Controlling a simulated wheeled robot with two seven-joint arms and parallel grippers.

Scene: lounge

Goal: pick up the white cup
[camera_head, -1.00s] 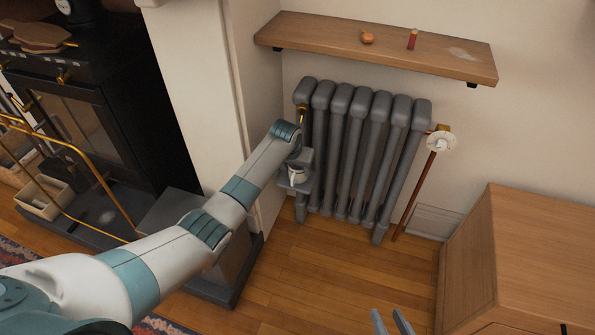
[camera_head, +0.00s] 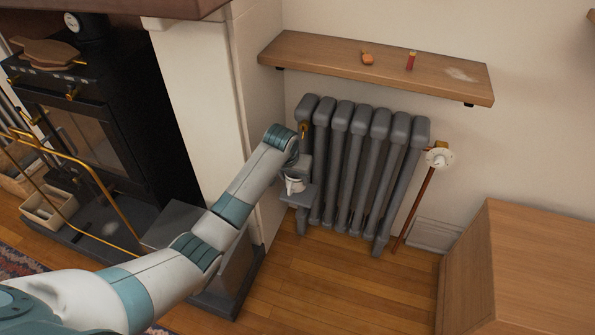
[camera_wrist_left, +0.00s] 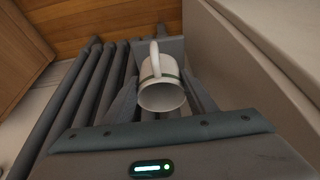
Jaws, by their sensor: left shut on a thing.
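The white cup (camera_head: 294,185) is small in the head view, at the end of my left arm, in front of the left end of the radiator. In the left wrist view the white cup (camera_wrist_left: 163,93) has a dark green band, its handle toward the top of the picture and its open mouth toward the camera. My left gripper (camera_head: 298,188) is shut on it, with one finger on each side in the left wrist view (camera_wrist_left: 163,86). The fingers hide part of the cup in the head view. My right gripper is not in view.
The grey radiator (camera_head: 362,170) stands close beside the cup, below a wooden wall shelf (camera_head: 380,66). A white pillar (camera_head: 198,95) and a black stove (camera_head: 95,120) are to the left. A wooden cabinet (camera_head: 535,265) stands at right. Wooden floor (camera_head: 330,285) is open in front.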

